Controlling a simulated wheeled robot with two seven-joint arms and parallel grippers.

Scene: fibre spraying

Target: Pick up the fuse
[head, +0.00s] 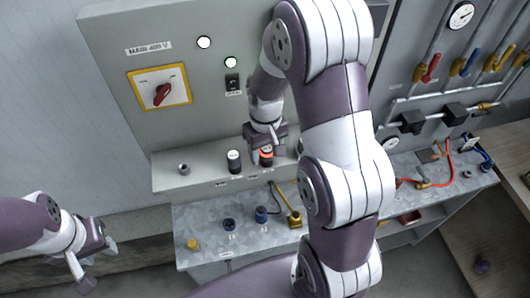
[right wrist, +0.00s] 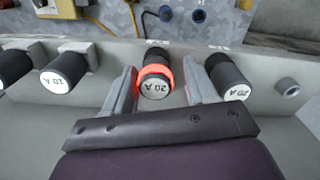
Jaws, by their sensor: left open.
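The fuse with a glowing orange-red band (right wrist: 155,84) is a black cylinder marked 20 A. It stands on the grey ledge and also shows in the head view (head: 267,160). My right gripper (right wrist: 162,80) is open around it, one finger on each side. A gap shows between the fuse and the finger on the right of the wrist view; the other finger is very close to it. In the head view my right gripper (head: 265,140) is over the fuse, partly hiding it. My left gripper (head: 98,262) is open and empty at the lower left, away from the panel.
An empty socket (right wrist: 288,87) is at the right. The panel has a red rotary switch (head: 161,93). A metal bench (head: 205,250) holds coloured connectors.

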